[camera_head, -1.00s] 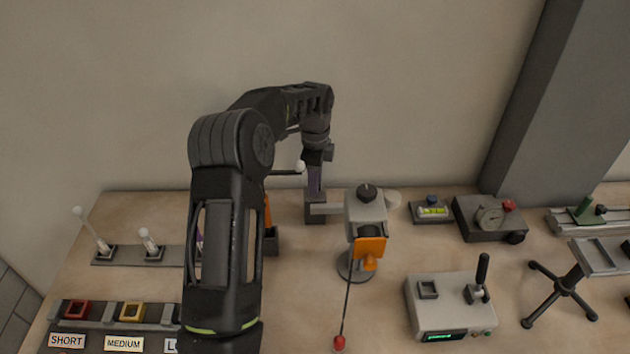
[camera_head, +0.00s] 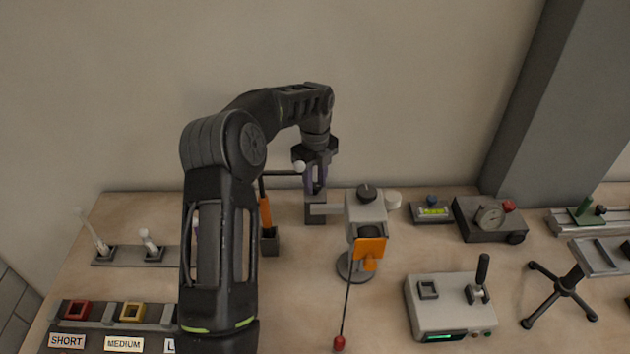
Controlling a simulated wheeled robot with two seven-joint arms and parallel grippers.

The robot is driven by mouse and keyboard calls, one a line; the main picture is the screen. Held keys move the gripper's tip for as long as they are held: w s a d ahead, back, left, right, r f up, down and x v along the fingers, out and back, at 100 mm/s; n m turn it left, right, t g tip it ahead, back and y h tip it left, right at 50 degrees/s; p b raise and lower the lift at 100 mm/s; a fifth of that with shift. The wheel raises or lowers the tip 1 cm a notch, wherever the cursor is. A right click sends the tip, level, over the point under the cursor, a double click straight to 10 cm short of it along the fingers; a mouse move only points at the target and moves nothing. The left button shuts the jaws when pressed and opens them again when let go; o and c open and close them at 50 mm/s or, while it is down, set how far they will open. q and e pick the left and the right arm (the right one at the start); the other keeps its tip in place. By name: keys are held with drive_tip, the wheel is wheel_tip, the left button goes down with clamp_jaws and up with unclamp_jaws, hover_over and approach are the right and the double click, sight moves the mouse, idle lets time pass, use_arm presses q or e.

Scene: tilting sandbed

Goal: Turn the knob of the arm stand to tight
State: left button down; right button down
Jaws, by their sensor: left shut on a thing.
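The arm stand (camera_head: 378,213) has a grey head with a black knob (camera_head: 366,192) on top, an orange clamp piece (camera_head: 370,248) and a round grey base. A thin dark rod with a red ball (camera_head: 339,343) slants down from it. My left gripper (camera_head: 316,190) points down over a dark grey block (camera_head: 315,211), left of the knob and apart from it. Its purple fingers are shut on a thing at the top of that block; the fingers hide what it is. How far the knob is turned is too small to tell. My right gripper is not in view.
A grey box with a lever (camera_head: 440,310) is at front right. My left arm hides part of the left rack.

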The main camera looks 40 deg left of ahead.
sight(315, 185)
use_arm(q)
drive_tip(key=shift+m, duration=0.4)
drive_tip(key=c, duration=1.1)
unclamp_jaws()
drive_tip(key=shift+o, duration=0.2)
drive_tip(key=shift+r, duration=0.1)
wheel_tip(315, 185, up, 8)
drive_tip(key=shift+f+b, duration=0.2)
drive_tip(key=shift+b, duration=0.5)
